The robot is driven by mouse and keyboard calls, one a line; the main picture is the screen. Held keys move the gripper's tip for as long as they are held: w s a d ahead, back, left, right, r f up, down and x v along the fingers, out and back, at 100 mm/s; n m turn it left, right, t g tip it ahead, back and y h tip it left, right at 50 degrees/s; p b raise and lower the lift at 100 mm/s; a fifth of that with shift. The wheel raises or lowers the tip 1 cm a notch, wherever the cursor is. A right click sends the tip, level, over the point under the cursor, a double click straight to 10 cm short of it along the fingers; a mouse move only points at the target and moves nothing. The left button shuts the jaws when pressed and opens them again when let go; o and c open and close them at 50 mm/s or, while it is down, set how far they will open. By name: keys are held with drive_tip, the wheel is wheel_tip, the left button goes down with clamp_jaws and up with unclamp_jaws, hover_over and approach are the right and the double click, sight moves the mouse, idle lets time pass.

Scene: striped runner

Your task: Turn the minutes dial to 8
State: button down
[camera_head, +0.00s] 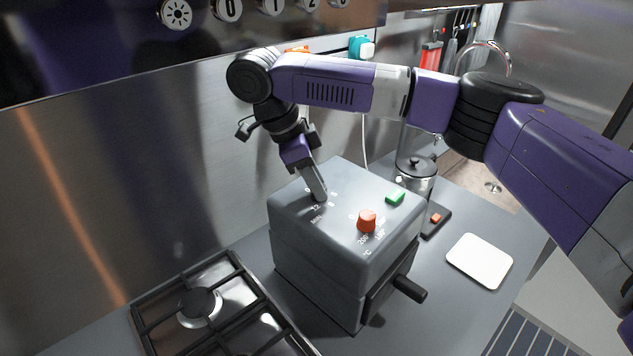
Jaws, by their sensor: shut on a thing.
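A grey box-shaped appliance (335,255) stands on the counter. Its top carries an orange-red knob (367,219) beside temperature markings and a green button (396,197). The minutes dial's printed numbers and "MIN" label (318,219) show at the top's left side. My gripper (318,192) points down at that spot, shut on the minutes dial. The fingers hide the dial itself, so its pointer and setting cannot be read.
A gas hob (200,305) lies at the front left. A glass press jug (415,178) stands behind the appliance, and a white square plate (480,260) lies to its right. A black handle (408,289) sticks out from the appliance's front. A steel wall rises behind.

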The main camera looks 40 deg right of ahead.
drive_tip(key=shift+m, duration=0.5)
drive_tip(key=c, duration=1.1)
unclamp_jaws()
drive_tip(key=shift+o, duration=0.2)
drive_tip(key=v, duration=0.4)
drive_tip(key=shift+w+r+b, duration=0.15)
drive_tip(key=shift+b, duration=0.2)
drive_tip(key=w+a+b, duration=0.2)
drive_tip(key=w+a, duration=0.5)
drive_tip(key=a, duration=0.2)
drive_tip(key=shift+w+a+r, duration=0.2)
drive_tip(key=shift+w+r, duration=0.05)
drive_tip(key=shift+w, duration=0.05)
